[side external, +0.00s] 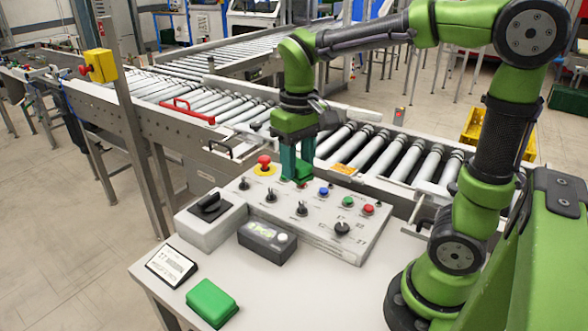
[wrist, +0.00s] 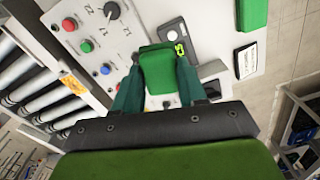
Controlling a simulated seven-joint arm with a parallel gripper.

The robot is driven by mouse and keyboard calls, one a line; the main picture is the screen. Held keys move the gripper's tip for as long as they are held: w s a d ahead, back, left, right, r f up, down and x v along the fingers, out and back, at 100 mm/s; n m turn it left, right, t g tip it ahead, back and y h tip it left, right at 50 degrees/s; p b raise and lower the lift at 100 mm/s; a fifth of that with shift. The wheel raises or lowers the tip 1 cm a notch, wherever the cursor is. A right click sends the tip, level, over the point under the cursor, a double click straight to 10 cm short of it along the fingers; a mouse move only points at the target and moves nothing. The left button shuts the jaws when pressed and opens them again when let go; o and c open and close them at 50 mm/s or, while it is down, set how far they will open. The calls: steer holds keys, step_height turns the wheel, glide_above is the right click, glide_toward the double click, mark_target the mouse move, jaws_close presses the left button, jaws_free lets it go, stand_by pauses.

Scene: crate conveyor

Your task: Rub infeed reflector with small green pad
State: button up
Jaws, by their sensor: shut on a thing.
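My gripper (side external: 297,177) is above the back part of the control panel, fingers pointing down. It is shut on a small green pad (side external: 300,168). In the wrist view the pad (wrist: 157,72) sits between the two teal fingertips of my gripper (wrist: 158,66), over the panel. Whether the pad touches the panel I cannot tell. A larger green pad (side external: 212,303) lies on the front of the table; it also shows at the top of the wrist view (wrist: 252,14). A small grey post with a red-orange face (side external: 399,115) stands by the roller conveyor; I cannot tell whether it is the infeed reflector.
The sloped control panel (side external: 325,238) carries several knobs, coloured buttons and a red mushroom button (side external: 264,161). A grey switch box (side external: 210,222), a black device (side external: 267,241) and a small display (side external: 172,266) stand in front. The roller conveyor (side external: 375,147) runs behind. The table's right front is clear.

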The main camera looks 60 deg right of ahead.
steer(key=s+d+m, duration=0.1)
steer(key=d+m, duration=0.5)
steer(key=d, duration=2.2)
steer(key=shift+a+f, duration=0.2)
steer(key=shift+f, duration=6.5)
steer(key=shift+w+r, duration=0.2)
steer(key=shift+w, duration=0.6)
steer(key=shift+w+f, duration=0.2)
steer(key=shift+w, duration=2.3)
steer(key=shift+s, duration=3.2)
steer(key=shift+s+r, duration=0.1)
steer(key=shift+r, duration=0.05)
step_height(320, 180, up, 7)
steer(key=shift+r, duration=0.2)
steer(key=shift+f, duration=0.15)
